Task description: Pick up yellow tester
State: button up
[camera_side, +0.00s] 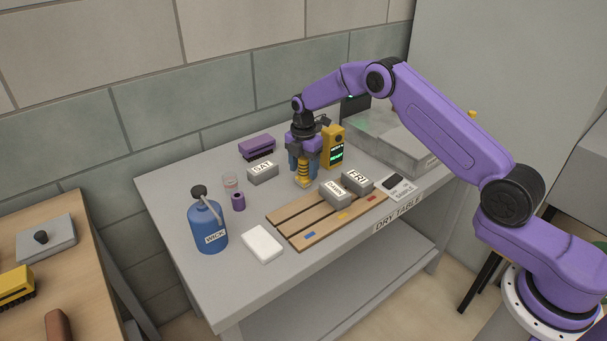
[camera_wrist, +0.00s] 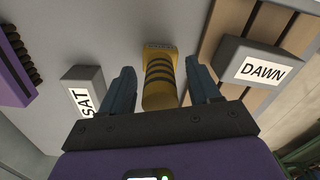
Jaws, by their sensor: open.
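A yellow upright piece with black bands (camera_side: 303,174) stands on the grey table, and it also shows in the wrist view (camera_wrist: 160,82). My gripper (camera_side: 304,165) is over it, pointing down. In the wrist view my gripper's blue fingers (camera_wrist: 160,72) are open, one on each side of the banded piece, with a gap visible on both sides. A yellow box with a green-lit display (camera_side: 335,146) stands just behind and right of my gripper.
DAWN (camera_side: 335,194) and FRI (camera_side: 357,182) bricks are close right near the slatted board (camera_side: 306,235). A blue WICK bottle (camera_side: 207,227) and white block (camera_side: 262,244) stand front left.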

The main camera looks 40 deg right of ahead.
jog(key=c, duration=1.1)
jog(key=shift+c, duration=0.2)
jog(key=shift+r, duration=0.2)
jog(key=shift+r, duration=0.6)
jog(key=s+r, duration=1.1)
jog(key=s, duration=0.3)
jog(key=shift+d+r, duration=0.25)
jog(key=shift+d, duration=0.15)
